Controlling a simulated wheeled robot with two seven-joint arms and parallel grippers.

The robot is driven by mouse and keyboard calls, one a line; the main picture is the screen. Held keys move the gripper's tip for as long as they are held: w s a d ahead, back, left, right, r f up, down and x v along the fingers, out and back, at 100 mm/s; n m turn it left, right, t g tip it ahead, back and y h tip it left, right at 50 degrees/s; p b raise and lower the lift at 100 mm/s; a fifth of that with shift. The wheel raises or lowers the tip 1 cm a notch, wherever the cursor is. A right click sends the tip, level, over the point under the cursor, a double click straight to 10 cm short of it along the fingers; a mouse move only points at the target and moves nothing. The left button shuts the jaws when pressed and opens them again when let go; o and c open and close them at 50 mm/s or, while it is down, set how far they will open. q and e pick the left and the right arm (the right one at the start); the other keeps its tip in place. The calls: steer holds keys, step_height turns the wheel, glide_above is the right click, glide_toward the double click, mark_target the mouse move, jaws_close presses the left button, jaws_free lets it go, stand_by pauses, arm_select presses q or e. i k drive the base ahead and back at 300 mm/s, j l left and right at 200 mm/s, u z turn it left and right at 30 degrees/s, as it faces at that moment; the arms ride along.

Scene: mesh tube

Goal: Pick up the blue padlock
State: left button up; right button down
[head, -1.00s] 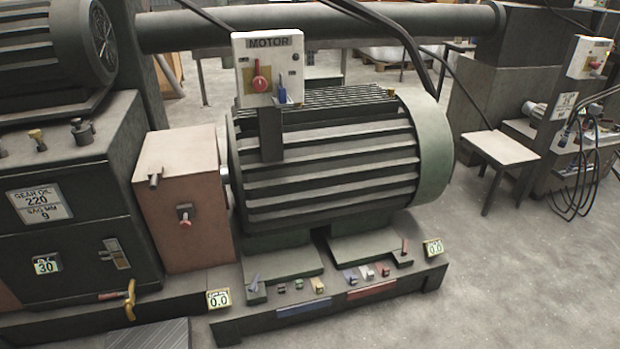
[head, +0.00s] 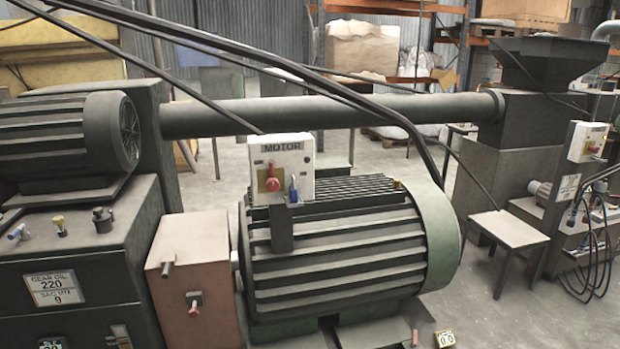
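A small blue item that looks like the blue padlock (head: 293,190) is on the lower right front of the white box labelled MOTOR (head: 304,164). It is too small to tell how it is attached. A red knob (head: 272,181) on a yellow plate is just left of it on the same box. The box stands on a dark post in front of the big ribbed motor (head: 340,245). Neither of my grippers is in the head view.
Black cables (head: 340,84) arch over the motor, and a thick pipe (head: 330,112) runs behind it. A brown box (head: 190,265) and a dark gear cabinet (head: 95,260) stand left. A small table (head: 503,229) stands right, with bare floor (head: 500,300) in front.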

mark_target(293, 189)
steer(key=i+l, duration=0.6)
steer(key=i, duration=0.2)
steer(key=i+l, duration=0.6)
steer(key=i, duration=0.2)
steer(key=j+u, duration=0.05)
